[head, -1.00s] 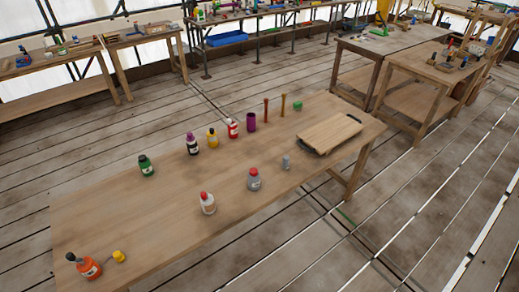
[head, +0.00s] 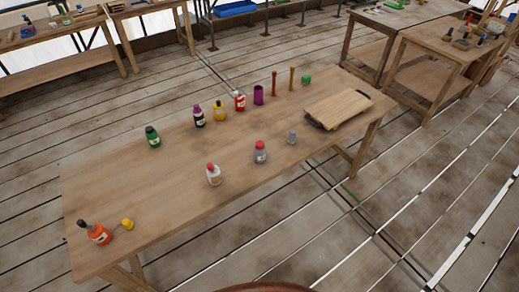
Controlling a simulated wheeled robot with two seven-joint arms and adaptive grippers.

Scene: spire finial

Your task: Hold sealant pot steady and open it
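Several small bottles and pots stand on a long wooden table (head: 160,220) in the head view; I cannot tell for sure which one is the sealant pot. A grey pot with a red cap (head: 260,152) and a white bottle with a red cap (head: 214,174) stand near the front edge. A small grey item (head: 292,137) stands right of the grey pot. Neither of my grippers is in view.
A wooden board (head: 337,107) lies at the right end. The table's middle is clear.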

